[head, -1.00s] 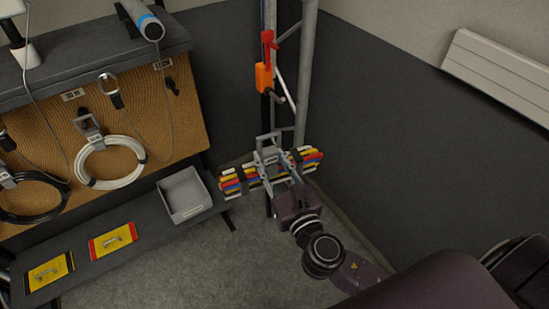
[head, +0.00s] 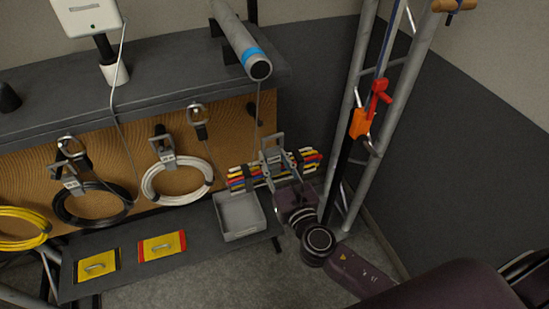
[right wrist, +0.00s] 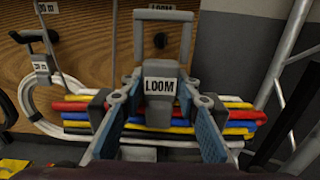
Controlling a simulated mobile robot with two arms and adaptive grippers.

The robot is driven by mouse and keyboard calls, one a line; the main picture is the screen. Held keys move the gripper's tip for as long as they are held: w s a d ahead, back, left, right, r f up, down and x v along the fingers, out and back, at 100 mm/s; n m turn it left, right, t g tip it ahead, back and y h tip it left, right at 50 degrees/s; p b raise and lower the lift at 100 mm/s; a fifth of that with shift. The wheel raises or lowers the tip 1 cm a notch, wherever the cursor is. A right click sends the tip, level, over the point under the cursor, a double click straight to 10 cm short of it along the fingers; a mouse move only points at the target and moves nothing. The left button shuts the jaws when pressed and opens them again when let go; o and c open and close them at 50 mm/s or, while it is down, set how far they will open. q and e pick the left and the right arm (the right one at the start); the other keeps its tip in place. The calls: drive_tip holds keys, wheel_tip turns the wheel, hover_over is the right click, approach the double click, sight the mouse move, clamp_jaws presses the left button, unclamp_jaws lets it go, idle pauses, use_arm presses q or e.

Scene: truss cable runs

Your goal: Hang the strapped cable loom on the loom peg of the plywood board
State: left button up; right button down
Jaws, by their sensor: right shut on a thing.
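The strapped cable loom (head: 240,179) is a flat bundle of red, yellow, blue, black and white cables with dark straps. It also spans the right wrist view (right wrist: 75,114). My right gripper (head: 279,172) is shut on the loom's grey block, marked LOOM (right wrist: 159,87), and holds the bundle roughly level. A grey hanging loop (head: 273,141) stands up from the block. The plywood board (head: 228,135) is behind. The loom peg (head: 254,113) is near its right end, above the loop; whether they touch is unclear. My left gripper is not in view.
White (head: 177,179), black (head: 92,204) and yellow (head: 22,228) cable coils hang along the board. A grey tray (head: 239,216) sits on the shelf below. A grey cylinder (head: 240,42) juts over the upper shelf. A truss (head: 398,80) with an orange-red clip stands right.

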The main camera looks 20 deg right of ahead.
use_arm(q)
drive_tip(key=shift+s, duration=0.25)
use_arm(e)
drive_tip(key=shift+w+r, duration=0.25)
drive_tip(key=shift+r, duration=0.1)
drive_tip(key=shift+w, duration=1.15)
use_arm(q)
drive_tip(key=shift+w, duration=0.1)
use_arm(e)
drive_tip(key=shift+s+f, duration=0.1)
drive_tip(key=shift+s, duration=0.05)
